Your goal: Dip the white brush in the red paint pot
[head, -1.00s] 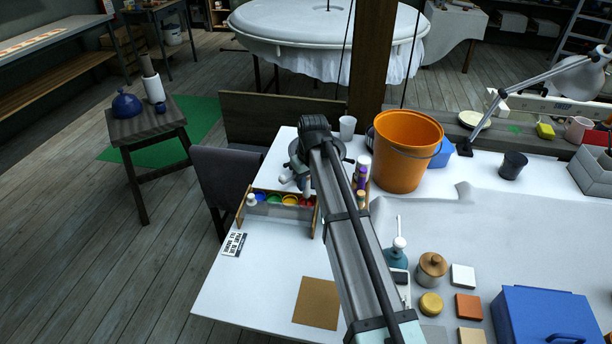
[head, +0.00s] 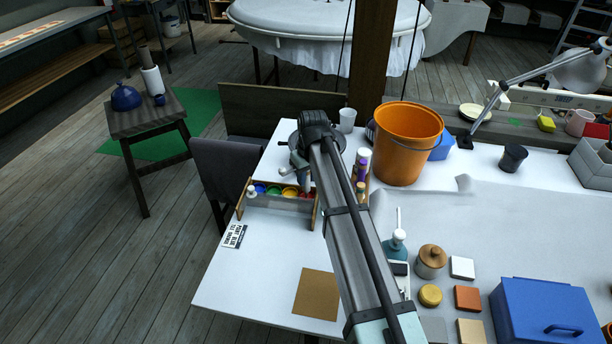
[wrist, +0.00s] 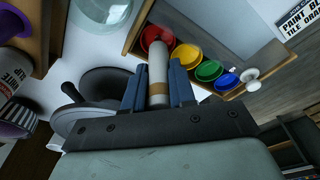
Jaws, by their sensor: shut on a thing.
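A wooden rack (head: 243,200) on the white table holds a row of paint pots. The red paint pot (wrist: 150,36) is at the far end of the row in the wrist view, partly behind the held brush. In the head view its red shows at the right of the row, close to my arm. My gripper (wrist: 157,92) has its blue fingers shut on the white brush (wrist: 158,62), a pale cylinder with a tan band. The brush's far end overlaps the red pot in the wrist view; I cannot tell whether it touches the paint.
Yellow (wrist: 187,55), green (wrist: 208,70) and blue (wrist: 228,80) pots stand beside the red one. An orange bucket (head: 405,150) stands right of my arm. Bottles (head: 362,170) stand close by. The table's front left is mostly clear around a brown tile (head: 317,295).

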